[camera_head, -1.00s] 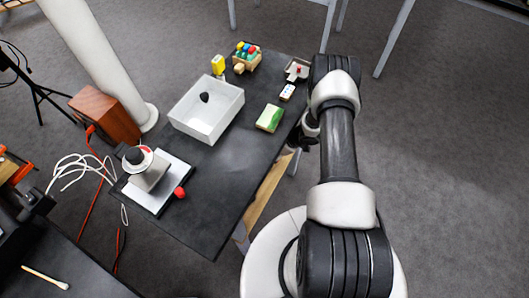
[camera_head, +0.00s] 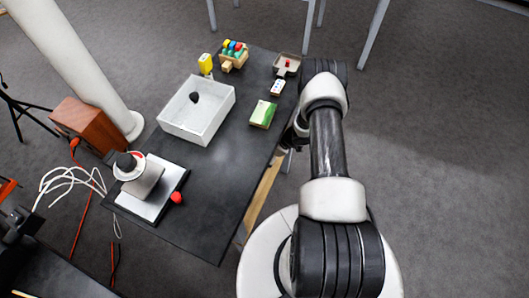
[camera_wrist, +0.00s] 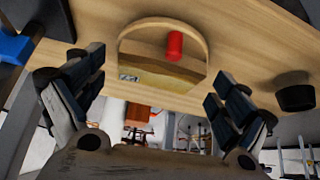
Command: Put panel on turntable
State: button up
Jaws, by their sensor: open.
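My gripper (camera_wrist: 160,72) is open, with one dark finger on each side of the wrist view and nothing between them. Beyond the fingers, a light wooden surface carries a flat piece with a golden-brown face (camera_wrist: 158,78), a curved wooden rim (camera_wrist: 137,25) and a red cylinder (camera_wrist: 175,45). The flat piece may be the panel and the rim may belong to the turntable; I cannot tell for sure. The fingers appear apart from them. In the head view my gripper is mostly hidden behind my arm, at the dark table's right edge.
The dark table (camera_head: 215,190) bears a white box (camera_head: 177,127), a green and white block (camera_head: 263,114), a wooden rack (camera_head: 234,55) and a device with a silver plate (camera_head: 155,203). A black cup (camera_wrist: 295,92) stands right in the wrist view. Open floor lies right of my arm.

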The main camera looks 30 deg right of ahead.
jog(key=shift+d+r, duration=0.1)
jog(key=shift+r, duration=0.25)
jog(key=p+v, duration=0.4)
jog(key=v, duration=0.7)
jog(key=shift+r, duration=0.25)
jog(key=shift+s, duration=0.1)
